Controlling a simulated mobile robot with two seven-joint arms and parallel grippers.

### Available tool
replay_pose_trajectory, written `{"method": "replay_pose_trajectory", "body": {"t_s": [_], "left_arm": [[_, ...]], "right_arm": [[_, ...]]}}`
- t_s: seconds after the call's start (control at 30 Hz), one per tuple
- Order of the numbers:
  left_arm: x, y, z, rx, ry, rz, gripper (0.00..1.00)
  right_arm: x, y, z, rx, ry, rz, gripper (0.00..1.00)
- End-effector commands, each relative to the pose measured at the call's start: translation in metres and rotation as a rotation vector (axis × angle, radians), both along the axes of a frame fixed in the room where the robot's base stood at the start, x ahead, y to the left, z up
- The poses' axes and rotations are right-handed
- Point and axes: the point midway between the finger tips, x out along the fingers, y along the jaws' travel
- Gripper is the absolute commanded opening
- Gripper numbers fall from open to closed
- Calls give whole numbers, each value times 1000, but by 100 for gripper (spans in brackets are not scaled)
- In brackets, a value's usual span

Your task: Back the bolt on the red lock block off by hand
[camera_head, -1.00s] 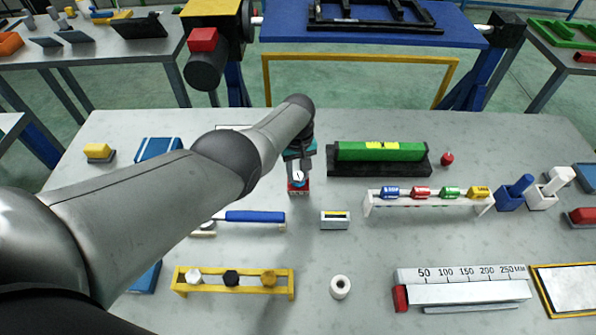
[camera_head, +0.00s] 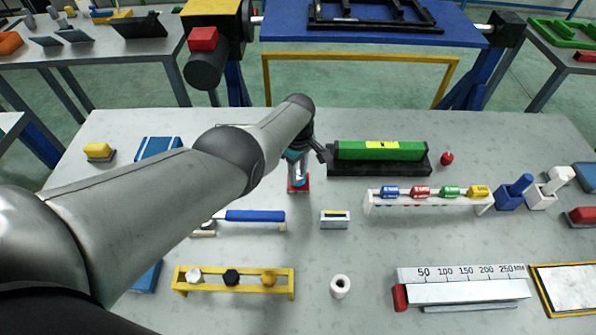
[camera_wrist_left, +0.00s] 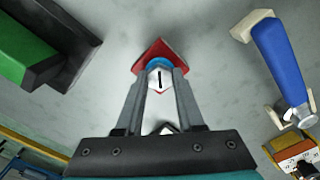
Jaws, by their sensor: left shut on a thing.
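The red lock block (camera_head: 298,190) stands on the grey table under my left gripper (camera_head: 298,172). In the left wrist view the block (camera_wrist_left: 152,48) shows just beyond the fingertips, with a blue ring on it. The bolt (camera_wrist_left: 160,78) has a pale hex head with a black line across it. My left gripper's two fingers are shut on the bolt head, one on each side. In the head view the fingers and wrist largely hide the bolt. My right gripper is not in view.
A green bar in a black cradle (camera_head: 336,170) stands close right of the block. A blue-handled tool (camera_head: 255,216) lies in front, left of a small grey block (camera_head: 335,220). A yellow rack (camera_head: 235,290) and a white roll (camera_head: 340,287) are nearer. Bare table surrounds the lock block.

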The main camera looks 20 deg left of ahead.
Motion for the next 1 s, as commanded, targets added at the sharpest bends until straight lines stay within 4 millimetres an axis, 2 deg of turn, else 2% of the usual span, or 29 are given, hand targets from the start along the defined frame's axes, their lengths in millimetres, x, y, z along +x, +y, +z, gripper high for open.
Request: {"method": "replay_pose_trajectory", "body": {"t_s": [0.03, 0.37, 0.4, 0.6, 0.67, 1.0], "left_arm": [[-6, -2, -6, -3, 15, 3, 0], [-6, -2, -6, -3, 15, 4, 0], [-6, -2, -6, -3, 15, 4, 39], [-4, -1, -4, -1, 9, 3, 62], [-3, -1, -3, -1, 8, 3, 68], [-1, 0, 2, 0, 3, 3, 68]], "right_arm": [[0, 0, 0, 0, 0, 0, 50], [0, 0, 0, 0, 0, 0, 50], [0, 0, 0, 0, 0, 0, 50], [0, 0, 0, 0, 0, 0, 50], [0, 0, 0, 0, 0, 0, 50], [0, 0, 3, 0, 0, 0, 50]]}}
